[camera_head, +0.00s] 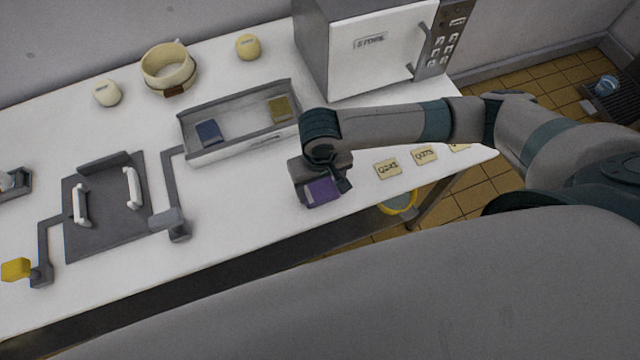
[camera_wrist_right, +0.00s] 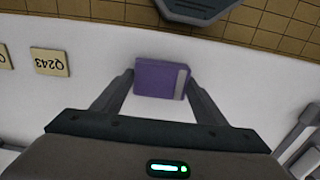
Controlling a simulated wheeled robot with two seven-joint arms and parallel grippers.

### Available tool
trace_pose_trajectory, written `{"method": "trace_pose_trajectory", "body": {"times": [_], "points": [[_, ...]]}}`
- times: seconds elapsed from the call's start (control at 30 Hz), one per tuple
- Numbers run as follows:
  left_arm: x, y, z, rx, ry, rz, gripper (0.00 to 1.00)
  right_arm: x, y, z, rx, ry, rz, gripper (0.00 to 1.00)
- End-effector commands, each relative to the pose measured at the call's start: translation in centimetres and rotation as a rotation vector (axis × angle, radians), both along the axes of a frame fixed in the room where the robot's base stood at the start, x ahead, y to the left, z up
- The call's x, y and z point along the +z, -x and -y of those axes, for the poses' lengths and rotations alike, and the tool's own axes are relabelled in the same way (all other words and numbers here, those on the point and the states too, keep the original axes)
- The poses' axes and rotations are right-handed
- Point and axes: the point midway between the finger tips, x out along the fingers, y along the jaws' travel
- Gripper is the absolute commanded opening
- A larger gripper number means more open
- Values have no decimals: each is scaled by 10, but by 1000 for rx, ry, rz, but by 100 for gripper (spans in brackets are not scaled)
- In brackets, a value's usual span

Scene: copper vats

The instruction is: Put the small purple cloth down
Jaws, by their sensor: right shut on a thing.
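The small purple cloth (camera_head: 321,191) is a flat folded rectangle near the front edge of the white table (camera_head: 250,215). My right gripper (camera_head: 325,190) reaches down from the right and is shut on it. In the right wrist view the cloth (camera_wrist_right: 160,79) sits between the two fingers, with a pale strip at one end. I cannot tell whether its underside touches the table. My left gripper is not in view.
A grey tray (camera_head: 228,152) holding a blue and an olive cloth lies behind my gripper. Labelled tags (camera_head: 388,169) lie to the right. A microwave-like box (camera_head: 365,50) stands at the back. A dark board with white handles (camera_head: 105,222) is at left.

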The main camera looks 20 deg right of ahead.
Motion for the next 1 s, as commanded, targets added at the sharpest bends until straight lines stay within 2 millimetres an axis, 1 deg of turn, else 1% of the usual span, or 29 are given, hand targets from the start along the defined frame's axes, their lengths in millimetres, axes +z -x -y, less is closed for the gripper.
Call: {"method": "trace_pose_trajectory", "body": {"times": [0.17, 0.2, 0.23, 0.27, 0.67, 0.77, 0.87, 1.0], "points": [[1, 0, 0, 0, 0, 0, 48, -2, 0, 0, -1, 0, 0, 44], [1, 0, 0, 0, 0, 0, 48, -2, 0, 0, -1, 0, 0, 75], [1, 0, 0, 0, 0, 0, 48, -2, 0, 0, -1, 0, 0, 82], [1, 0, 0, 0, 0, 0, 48, -2, 0, 0, -1, 0, 0, 84], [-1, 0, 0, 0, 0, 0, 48, 1, 0, 0, 0, -1, 1, 84], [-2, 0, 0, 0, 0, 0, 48, 7, 0, -1, -1, -3, 1, 84], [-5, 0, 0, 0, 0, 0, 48, 17, -1, -1, -1, -3, 2, 84], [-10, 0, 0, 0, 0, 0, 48, 38, -1, -1, 0, -3, 3, 84]]}}
